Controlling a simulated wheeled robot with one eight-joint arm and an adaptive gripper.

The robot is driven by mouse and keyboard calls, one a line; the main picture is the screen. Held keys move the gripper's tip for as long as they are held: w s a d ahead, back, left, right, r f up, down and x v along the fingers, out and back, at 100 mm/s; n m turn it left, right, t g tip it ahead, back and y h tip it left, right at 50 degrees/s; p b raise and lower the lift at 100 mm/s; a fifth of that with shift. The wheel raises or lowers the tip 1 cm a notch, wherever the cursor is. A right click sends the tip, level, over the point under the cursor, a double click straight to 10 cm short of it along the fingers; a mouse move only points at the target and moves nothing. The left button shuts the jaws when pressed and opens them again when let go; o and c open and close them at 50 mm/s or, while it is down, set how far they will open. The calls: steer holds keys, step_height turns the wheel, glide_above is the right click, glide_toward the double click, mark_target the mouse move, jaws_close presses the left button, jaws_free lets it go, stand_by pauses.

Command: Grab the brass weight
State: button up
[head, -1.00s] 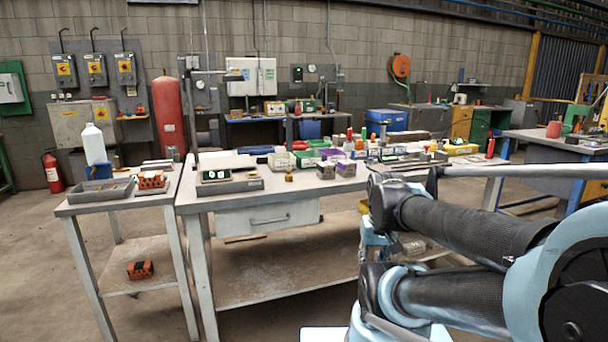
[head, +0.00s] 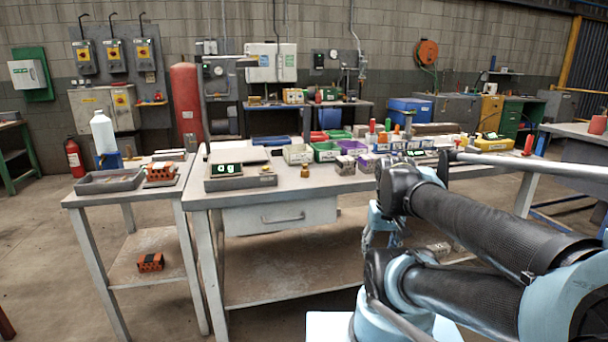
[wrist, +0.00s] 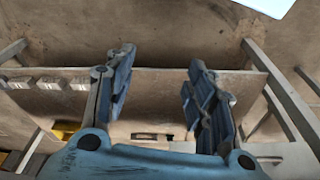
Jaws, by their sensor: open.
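The brass weight (head: 305,171) is a small gold-coloured piece standing near the front edge of the workbench top (head: 330,183), right of the scale with a green display (head: 240,177). My gripper shows in the wrist view (wrist: 160,75) with its two blue fingers apart and nothing between them. It is above the bench's lower shelf and floor there, and the brass weight is not in that view. In the head view my arm is at the right, well apart from the weight, and the gripper is mostly hidden behind its links.
Several small bins (head: 298,154) and grey blocks (head: 345,165) stand right of and behind the weight. A side table (head: 130,192) at left holds a grey tray (head: 108,181), a white bottle (head: 103,133) and an orange brick (head: 160,172). Floor in front of the bench is clear.

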steer(key=w+a+r+n, duration=0.3)
steer(key=w+r+n, duration=0.2)
steer(key=w+r, duration=0.45)
step_height(320, 180, up, 19)
steer(key=n+g, duration=0.2)
steer(key=n, duration=1.2)
glide_above(304, 167)
steer(key=w, duration=0.1)
step_height(304, 167, down, 17)
steer(key=shift+r, duration=0.2)
jaws_close()
